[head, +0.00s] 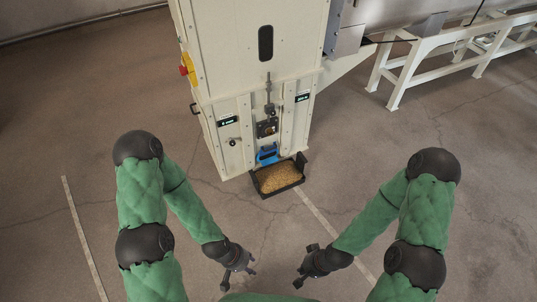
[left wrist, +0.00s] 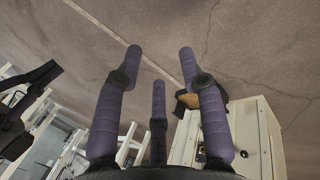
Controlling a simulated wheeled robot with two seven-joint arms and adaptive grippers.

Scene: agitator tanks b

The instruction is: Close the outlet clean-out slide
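A cream machine cabinet (head: 245,60) stands ahead in the head view. Low on its front is a dark square fitting (head: 267,128) with a small brownish opening, below a vertical rod. Under it, a blue handled part (head: 267,155) sits at the cabinet's foot, just above a black tray of grain. I cannot tell for sure which part is the slide, or how far open it is. My left gripper (head: 240,276) is open and empty, well short of the cabinet. Its spread fingers show in the left wrist view (left wrist: 150,85). My right gripper (head: 303,266) is open and empty, also apart from everything.
The black tray (head: 300,182) of grain lies on the floor against the cabinet's front. A yellow and red switch (head: 187,68) is on the cabinet's left side. A white steel frame (head: 405,75) stands at the right. The floor between my grippers and the tray is clear.

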